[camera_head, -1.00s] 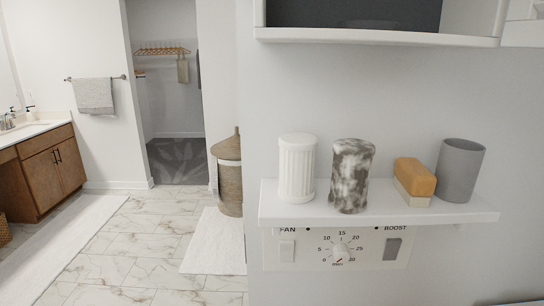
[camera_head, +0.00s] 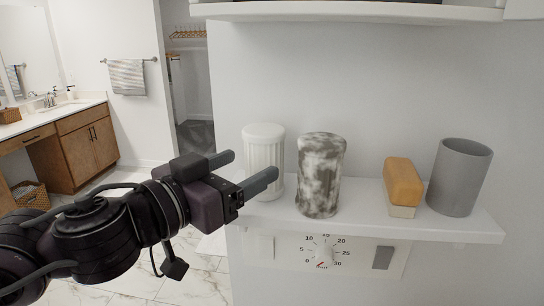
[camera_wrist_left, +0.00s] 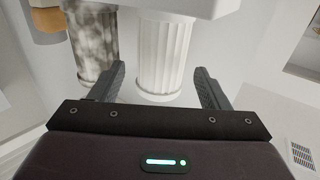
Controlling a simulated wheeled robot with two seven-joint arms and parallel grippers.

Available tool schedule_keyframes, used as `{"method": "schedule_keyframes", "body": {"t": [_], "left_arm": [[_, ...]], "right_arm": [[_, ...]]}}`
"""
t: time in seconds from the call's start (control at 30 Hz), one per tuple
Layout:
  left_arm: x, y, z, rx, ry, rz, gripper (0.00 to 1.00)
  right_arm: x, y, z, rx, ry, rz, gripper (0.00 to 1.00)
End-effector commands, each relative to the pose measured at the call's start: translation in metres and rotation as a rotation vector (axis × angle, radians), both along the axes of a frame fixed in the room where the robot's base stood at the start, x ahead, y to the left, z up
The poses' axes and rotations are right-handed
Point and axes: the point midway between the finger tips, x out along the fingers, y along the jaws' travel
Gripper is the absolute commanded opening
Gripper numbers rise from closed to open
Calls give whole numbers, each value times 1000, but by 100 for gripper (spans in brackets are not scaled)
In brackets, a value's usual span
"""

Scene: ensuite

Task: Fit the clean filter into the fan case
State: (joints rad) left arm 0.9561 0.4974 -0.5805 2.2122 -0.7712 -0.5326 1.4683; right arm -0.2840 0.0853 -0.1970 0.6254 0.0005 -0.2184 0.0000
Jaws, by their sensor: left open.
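The clean filter, a white fluted cylinder (camera_head: 264,150), stands upright at the left end of the white shelf (camera_head: 400,222). A mottled grey filter (camera_head: 321,175) stands just right of it. My left gripper (camera_head: 248,169) is open, with its fingers pointing at the white filter. In the left wrist view the white filter (camera_wrist_left: 163,58) shows between and beyond the open fingertips (camera_wrist_left: 159,77), and the mottled one (camera_wrist_left: 92,45) is beside a finger. I cannot tell whether either finger touches. The white casing (camera_head: 350,12) at the top, possibly the fan case, shows only its lower edge. My right gripper is out of view.
A soap-like orange and cream block (camera_head: 403,184) and a grey cup (camera_head: 459,177) stand farther right on the shelf. A timer panel (camera_head: 350,256) with a dial is below it. A wooden vanity (camera_head: 88,142) is far left.

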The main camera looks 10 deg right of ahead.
Motion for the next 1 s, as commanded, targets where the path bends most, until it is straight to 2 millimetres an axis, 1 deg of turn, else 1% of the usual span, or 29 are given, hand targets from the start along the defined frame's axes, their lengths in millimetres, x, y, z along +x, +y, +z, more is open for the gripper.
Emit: {"method": "schedule_keyframes", "body": {"t": [0.03, 0.1, 0.23, 0.3, 0.4, 0.57, 0.67, 0.93, 1.0], "left_arm": [[3, -5, 1, -2, 2, -1, 70], [8, -12, 2, -1, 3, -1, 70], [20, -29, 4, 0, 2, -1, 70], [26, -37, 3, -3, 2, -2, 70], [32, -43, 2, -2, 1, 0, 70], [33, -46, 0, -1, 1, 1, 70], [33, -45, 0, -1, 1, 1, 70], [33, -45, 0, -1, 1, 1, 35], [33, -45, 1, -1, 0, 1, 35]], "right_arm": [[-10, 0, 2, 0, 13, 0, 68], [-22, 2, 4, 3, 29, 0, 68], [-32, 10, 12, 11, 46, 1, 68], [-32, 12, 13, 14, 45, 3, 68], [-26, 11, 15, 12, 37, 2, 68], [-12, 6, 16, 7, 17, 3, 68], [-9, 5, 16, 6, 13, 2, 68], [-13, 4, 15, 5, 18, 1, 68], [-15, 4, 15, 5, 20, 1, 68]]}}
